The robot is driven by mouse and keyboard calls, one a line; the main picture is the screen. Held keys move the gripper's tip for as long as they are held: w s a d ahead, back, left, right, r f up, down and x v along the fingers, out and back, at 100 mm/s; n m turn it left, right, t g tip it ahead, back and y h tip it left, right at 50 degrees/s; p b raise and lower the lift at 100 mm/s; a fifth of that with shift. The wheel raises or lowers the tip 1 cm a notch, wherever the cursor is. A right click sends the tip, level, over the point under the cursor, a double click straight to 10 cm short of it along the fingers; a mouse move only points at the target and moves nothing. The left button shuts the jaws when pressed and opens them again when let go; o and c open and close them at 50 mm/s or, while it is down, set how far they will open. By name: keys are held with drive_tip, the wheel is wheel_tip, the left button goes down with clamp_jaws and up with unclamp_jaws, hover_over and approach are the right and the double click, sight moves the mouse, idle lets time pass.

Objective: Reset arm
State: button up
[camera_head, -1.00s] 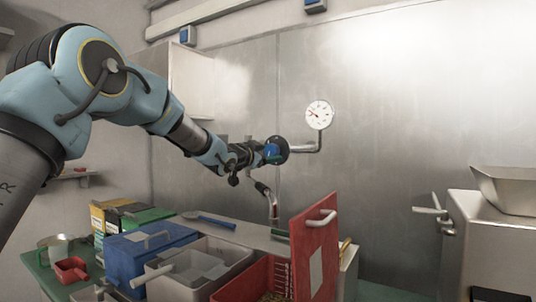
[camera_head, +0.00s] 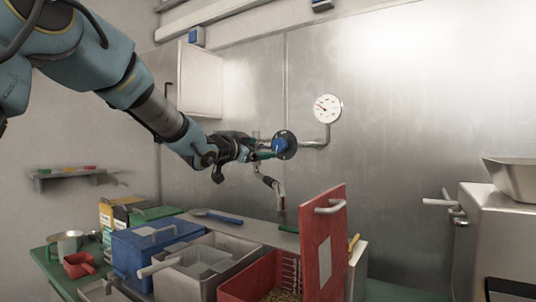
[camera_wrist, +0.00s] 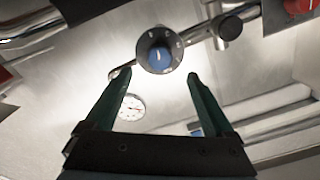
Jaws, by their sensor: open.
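My gripper (camera_head: 264,154) is at the end of my outstretched arm, close to the blue dial knob (camera_head: 279,146) on the back wall's pipework. In the wrist view my gripper (camera_wrist: 159,76) has its two green fingers spread apart with nothing between them. The blue knob (camera_wrist: 158,56) on its round marked plate shows just past the fingertips. The fingers look clear of the knob, though the exact gap cannot be told.
A faucet spout (camera_head: 268,181) hangs just below my gripper. A white gauge (camera_head: 327,108) is on the wall to the right. Below are a blue box (camera_head: 150,255), a grey bin (camera_head: 190,280) and a red lidded crate (camera_head: 322,245). A metal machine (camera_head: 505,235) stands far right.

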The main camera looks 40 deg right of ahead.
drive_tip(key=shift+v, duration=0.8)
